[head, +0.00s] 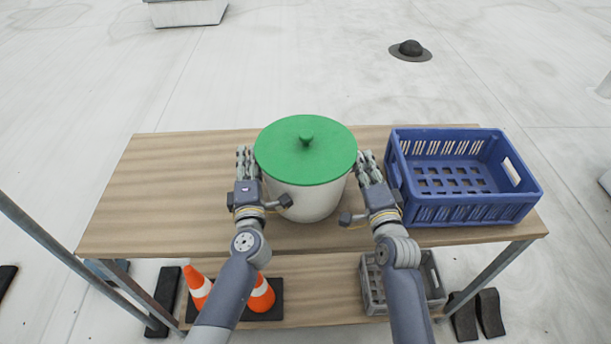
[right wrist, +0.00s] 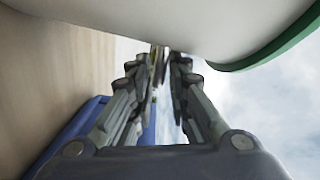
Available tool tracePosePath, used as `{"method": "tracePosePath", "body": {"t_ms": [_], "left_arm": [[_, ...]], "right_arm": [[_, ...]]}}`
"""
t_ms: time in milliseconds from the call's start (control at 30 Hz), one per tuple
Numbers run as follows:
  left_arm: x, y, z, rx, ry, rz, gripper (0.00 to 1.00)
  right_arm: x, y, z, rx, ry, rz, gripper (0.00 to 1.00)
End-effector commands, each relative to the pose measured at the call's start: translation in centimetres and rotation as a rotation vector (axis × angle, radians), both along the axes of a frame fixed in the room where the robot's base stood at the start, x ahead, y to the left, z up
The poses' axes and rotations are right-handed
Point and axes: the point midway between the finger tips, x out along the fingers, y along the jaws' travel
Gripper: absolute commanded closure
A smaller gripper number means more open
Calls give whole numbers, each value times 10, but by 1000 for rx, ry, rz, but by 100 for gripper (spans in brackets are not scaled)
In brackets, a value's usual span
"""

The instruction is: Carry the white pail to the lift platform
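The white pail (head: 308,203) stands upright on the wooden table, with a round green lid (head: 302,150) and knob on top. My left gripper (head: 246,156) is close beside the pail's left side. My right gripper (head: 367,160) is close beside its right side, between the pail and the blue crate. In the right wrist view, the fingers of my right gripper (right wrist: 160,62) run close together under the pail's white wall (right wrist: 150,20). Whether either gripper holds part of the pail is hidden. The lift platform cannot be identified here.
A blue crate (head: 515,212) stands on the right of the wooden table (head: 160,190); the table's left part is clear. On the lower shelf (head: 318,283) are orange cones (head: 262,297) and a grey crate (head: 435,283). A dark roof vent (head: 410,48) is beyond the table.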

Motion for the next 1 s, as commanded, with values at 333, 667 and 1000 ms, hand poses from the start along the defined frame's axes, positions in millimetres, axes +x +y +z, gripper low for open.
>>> {"method": "tracePosePath", "body": {"t_ms": [333, 667, 1000], "left_arm": [[0, 0, 0, -1, 0, -1, 100], [0, -1, 6, -3, -4, -2, 100], [0, -1, 35, -4, -6, -2, 100]], "right_arm": [[0, 0, -1, -4, 2, 0, 100], [0, -1, 3, -5, 1, 0, 100], [0, -1, 31, -5, 1, 0, 100]]}}
